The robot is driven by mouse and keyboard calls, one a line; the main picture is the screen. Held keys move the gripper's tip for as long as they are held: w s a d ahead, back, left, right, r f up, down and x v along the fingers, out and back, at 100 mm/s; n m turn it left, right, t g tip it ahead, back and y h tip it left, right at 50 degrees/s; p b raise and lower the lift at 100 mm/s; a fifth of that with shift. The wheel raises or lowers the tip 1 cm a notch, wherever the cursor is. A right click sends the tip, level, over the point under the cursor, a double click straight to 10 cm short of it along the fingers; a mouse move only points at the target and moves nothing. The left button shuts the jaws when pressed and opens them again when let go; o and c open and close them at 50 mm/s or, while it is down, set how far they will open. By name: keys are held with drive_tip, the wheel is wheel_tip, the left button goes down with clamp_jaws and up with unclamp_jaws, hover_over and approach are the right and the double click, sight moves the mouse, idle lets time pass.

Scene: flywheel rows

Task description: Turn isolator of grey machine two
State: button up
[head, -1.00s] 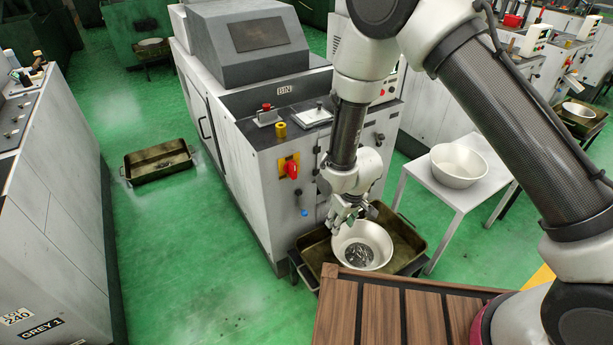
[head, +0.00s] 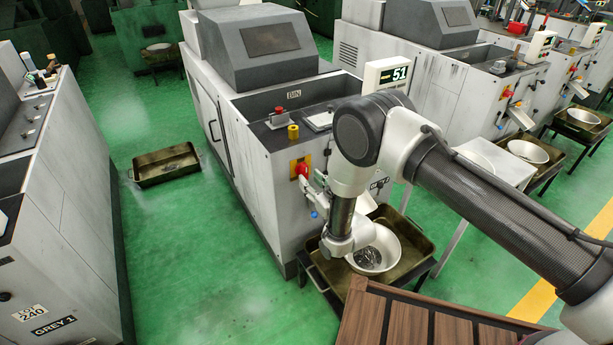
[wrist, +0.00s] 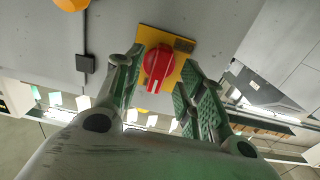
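The isolator is a red rotary knob (wrist: 158,68) on a yellow square plate (wrist: 178,44) in the wrist view; its grip bar runs nearly up and down in that picture. In the head view the red knob (head: 300,168) is on the front of the middle grey machine (head: 252,180), whose name label is mostly covered by my arm. My gripper (wrist: 160,72) is open, with green-padded fingers on either side of the knob and gaps to it. In the head view my gripper (head: 312,192) is just in front of the knob, partly hidden by my wrist.
A grey machine labelled GREY 1 (head: 58,327) stands at left. Below the isolator, a bowl of metal parts (head: 368,258) sits in a tray (head: 415,262). A slatted wooden top (head: 400,325) is close in front.

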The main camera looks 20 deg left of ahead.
sight(306, 176)
drive_tip(key=shift+x, duration=2.05)
clamp_jaws()
